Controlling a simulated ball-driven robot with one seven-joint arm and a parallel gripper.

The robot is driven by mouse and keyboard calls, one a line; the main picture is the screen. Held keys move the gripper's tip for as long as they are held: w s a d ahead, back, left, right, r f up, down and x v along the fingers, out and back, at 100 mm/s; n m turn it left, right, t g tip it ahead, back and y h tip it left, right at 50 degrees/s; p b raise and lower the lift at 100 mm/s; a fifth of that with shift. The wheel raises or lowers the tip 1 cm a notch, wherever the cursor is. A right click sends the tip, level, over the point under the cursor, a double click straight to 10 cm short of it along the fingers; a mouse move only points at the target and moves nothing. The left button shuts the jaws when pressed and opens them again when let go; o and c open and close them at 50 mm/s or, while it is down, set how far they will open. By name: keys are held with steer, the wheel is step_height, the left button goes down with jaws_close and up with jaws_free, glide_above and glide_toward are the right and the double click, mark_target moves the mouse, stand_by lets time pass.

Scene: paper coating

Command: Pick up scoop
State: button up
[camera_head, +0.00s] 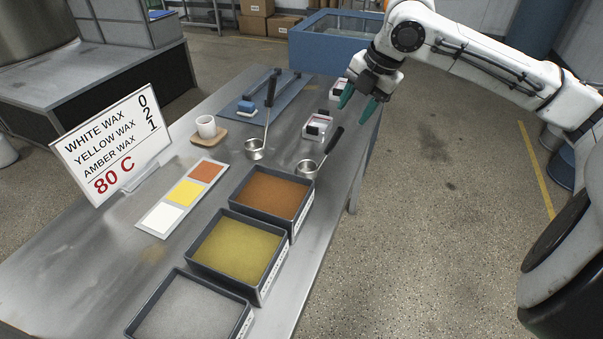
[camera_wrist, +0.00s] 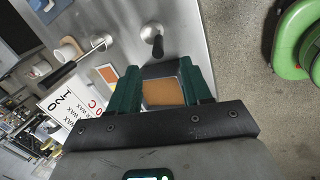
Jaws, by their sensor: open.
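Two metal scoops with black handles are on the steel table. The near scoop (camera_head: 307,168) lies behind the amber bin, its handle slanting up and right; it shows at top centre in the wrist view (camera_wrist: 151,29). The other scoop (camera_head: 255,150) stands farther left, its long handle reaching back to the blue mat; it shows at upper left in the wrist view (camera_wrist: 98,41). My gripper (camera_head: 358,103) is open and empty, above and beyond the near scoop, near the table's right edge. In the wrist view its green fingers (camera_wrist: 162,84) are spread apart, touching neither scoop.
Bins of amber (camera_head: 272,193), yellow (camera_head: 236,247) and white wax (camera_head: 185,310) line the front right. A sign (camera_head: 112,144), colour card (camera_head: 184,193) and white cup (camera_head: 206,126) are at left. Small white-framed items (camera_head: 317,127) sit near my gripper.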

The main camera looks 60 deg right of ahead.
mark_target(337, 136)
steer(key=x, duration=1)
steer(key=shift+w+a+p, duration=0.1)
steer(key=shift+a+p, duration=0.05)
steer(key=shift+p, duration=0.25)
jaws_close()
steer(key=shift+r, duration=0.1)
